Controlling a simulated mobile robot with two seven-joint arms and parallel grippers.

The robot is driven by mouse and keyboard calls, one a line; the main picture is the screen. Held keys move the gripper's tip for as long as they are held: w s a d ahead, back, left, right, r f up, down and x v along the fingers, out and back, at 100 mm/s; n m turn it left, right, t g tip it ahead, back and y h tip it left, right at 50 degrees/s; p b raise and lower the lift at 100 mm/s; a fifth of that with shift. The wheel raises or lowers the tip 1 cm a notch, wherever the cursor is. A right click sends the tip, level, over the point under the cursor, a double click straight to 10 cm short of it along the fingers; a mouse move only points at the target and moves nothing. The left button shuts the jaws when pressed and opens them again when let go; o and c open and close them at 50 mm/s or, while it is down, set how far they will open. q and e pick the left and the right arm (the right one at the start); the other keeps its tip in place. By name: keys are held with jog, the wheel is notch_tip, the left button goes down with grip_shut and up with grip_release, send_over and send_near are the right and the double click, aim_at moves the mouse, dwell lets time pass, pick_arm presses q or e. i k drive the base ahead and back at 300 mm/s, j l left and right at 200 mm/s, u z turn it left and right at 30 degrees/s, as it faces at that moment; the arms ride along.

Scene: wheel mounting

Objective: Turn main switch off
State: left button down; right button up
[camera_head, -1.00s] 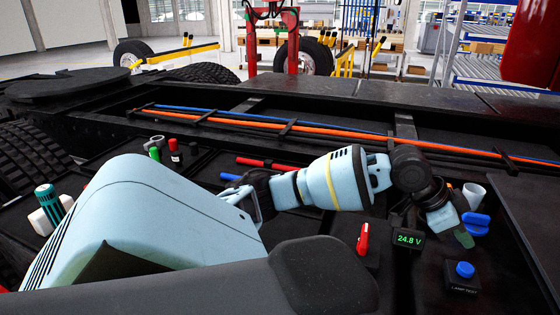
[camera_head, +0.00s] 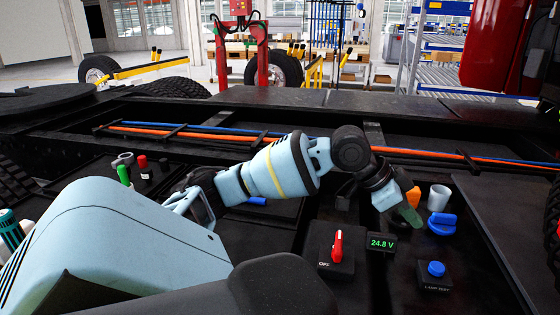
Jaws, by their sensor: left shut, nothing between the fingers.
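The main switch (camera_head: 337,246) is a red lever on a black box, with the word OFF at its lower left. The lever stands roughly upright in the picture. My left arm reaches across from the left, above the panel. My left gripper (camera_head: 408,214) is shut and empty, its greenish tip pointing down behind and to the right of the switch. It is apart from the lever. My right gripper is not in view.
A blue lamp-test button (camera_head: 436,269), a blue knob (camera_head: 442,225) and a light cup (camera_head: 438,197) are further right. Orange and blue lines (camera_head: 210,134) run along the frame behind my arm.

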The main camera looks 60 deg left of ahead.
aim_at(337, 253)
jog(key=k+l, duration=0.85)
